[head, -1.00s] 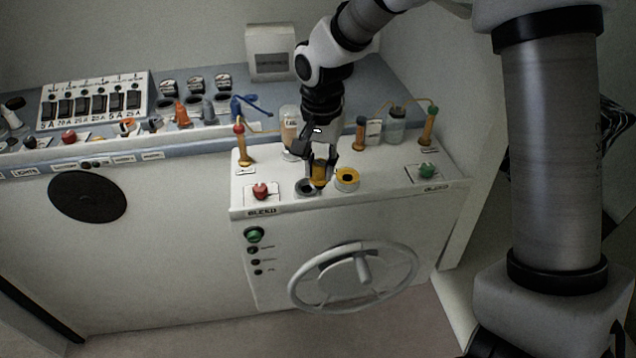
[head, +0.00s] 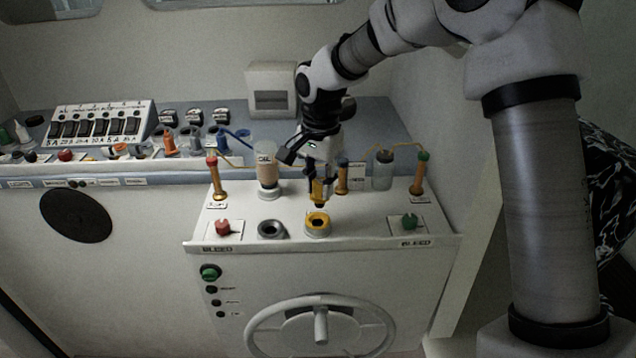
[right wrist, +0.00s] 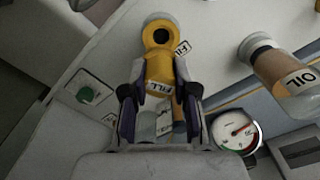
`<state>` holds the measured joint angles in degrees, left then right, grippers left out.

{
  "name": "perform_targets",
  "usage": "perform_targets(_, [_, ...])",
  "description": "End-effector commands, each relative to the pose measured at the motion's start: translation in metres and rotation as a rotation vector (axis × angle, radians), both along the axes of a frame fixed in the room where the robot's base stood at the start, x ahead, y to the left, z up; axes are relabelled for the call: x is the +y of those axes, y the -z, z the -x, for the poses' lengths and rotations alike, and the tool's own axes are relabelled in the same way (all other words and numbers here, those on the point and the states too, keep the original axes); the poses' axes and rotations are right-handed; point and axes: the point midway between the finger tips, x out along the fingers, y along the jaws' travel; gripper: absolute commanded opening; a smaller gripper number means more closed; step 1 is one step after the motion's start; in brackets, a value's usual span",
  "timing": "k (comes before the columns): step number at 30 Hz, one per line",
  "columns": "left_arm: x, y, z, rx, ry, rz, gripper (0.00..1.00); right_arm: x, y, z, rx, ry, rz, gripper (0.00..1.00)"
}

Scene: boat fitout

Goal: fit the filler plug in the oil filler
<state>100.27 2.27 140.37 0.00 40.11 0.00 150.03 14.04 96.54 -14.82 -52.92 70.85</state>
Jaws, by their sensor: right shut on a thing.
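The oil filler, a yellow-ringed opening with a dark hole (head: 317,222), is on top of the white console. It also shows in the right wrist view (right wrist: 160,36). The yellow filler plug (head: 320,190) is in my right gripper (head: 319,184). In the right wrist view, the plug (right wrist: 161,70) with a FILL label lies between the two fingers (right wrist: 160,105). My right gripper is shut on it and holds it roughly upright, just above the filler. The plug's lower end appears apart from the ring. My left gripper is not in view.
A grey-ringed opening (head: 272,229) is just left of the filler. A red knob (head: 223,227) and a green knob (head: 408,222) flank them. Behind stand an OIL bottle (head: 266,168), a clear jar (head: 382,170) and orange posts. A steering wheel (head: 320,325) is on the console's front.

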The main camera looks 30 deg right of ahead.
Motion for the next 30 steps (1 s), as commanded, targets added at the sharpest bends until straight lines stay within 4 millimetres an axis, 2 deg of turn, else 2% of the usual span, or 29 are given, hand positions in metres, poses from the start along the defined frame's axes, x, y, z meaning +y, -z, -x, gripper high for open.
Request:
perform_targets(18, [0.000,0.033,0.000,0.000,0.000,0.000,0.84,0.000,0.032,0.000,0.000,-0.001,0.000,0.00])
perform_targets(30, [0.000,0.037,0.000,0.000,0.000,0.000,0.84,0.000,0.049,0.000,0.000,-0.001,0.000,0.00])
